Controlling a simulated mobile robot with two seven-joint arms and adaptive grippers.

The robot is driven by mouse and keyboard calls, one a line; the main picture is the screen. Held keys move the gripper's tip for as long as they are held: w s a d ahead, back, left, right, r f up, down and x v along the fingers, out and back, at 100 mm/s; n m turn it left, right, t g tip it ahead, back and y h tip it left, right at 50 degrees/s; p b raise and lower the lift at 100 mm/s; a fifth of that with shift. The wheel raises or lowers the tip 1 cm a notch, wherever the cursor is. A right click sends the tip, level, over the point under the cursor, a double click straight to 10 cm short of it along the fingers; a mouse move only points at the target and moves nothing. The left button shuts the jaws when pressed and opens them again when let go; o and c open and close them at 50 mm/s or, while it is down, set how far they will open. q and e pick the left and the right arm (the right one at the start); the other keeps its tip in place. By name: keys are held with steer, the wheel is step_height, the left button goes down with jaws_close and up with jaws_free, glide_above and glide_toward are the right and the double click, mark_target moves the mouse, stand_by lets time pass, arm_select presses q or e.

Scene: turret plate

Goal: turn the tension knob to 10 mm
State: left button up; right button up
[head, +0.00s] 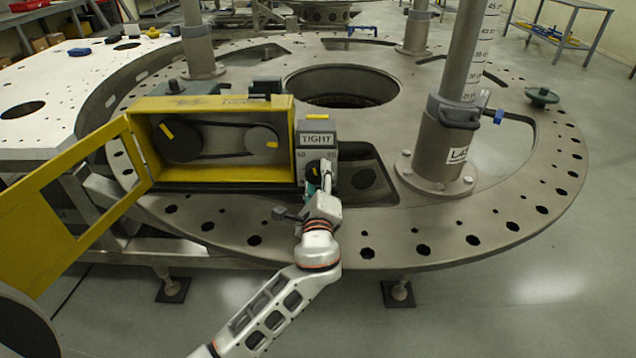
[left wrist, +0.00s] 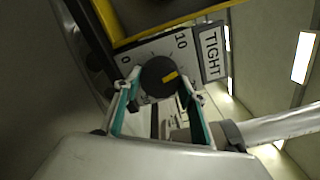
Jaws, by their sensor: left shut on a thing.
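The tension knob (left wrist: 152,80) is a round black knob with a yellow pointer on a light dial plate (left wrist: 148,48) marked 0 and 10. In the left wrist view its pointer aims right and slightly up, clockwise of the 10 label and toward the TIGHT sign (left wrist: 211,52). The knob also shows small and partly covered in the head view (head: 312,171), below the TIGHT sign (head: 317,140). My left gripper (left wrist: 160,92) is shut on the knob, one fingertip on each side. It also shows in the head view (head: 322,182). My right gripper is out of view.
A yellow housing (head: 220,176) with a belt on two pulleys stands left of the dial, its yellow door (head: 60,205) swung open left. A grey post (head: 440,150) with a clamp rises at right. The round turret plate (head: 480,225) has holes and a large central opening.

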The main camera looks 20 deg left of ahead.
arm_select(q)
steer(key=n+b, duration=0.1)
steer(key=n, duration=0.2)
steer(key=shift+f+n+b, duration=0.1)
steer(key=shift+n+b, duration=0.65)
steer(key=shift+n, duration=0.65)
steer(key=shift+r, duration=0.2)
steer(key=o, duration=1.1)
steer(key=shift+o, duration=0.2)
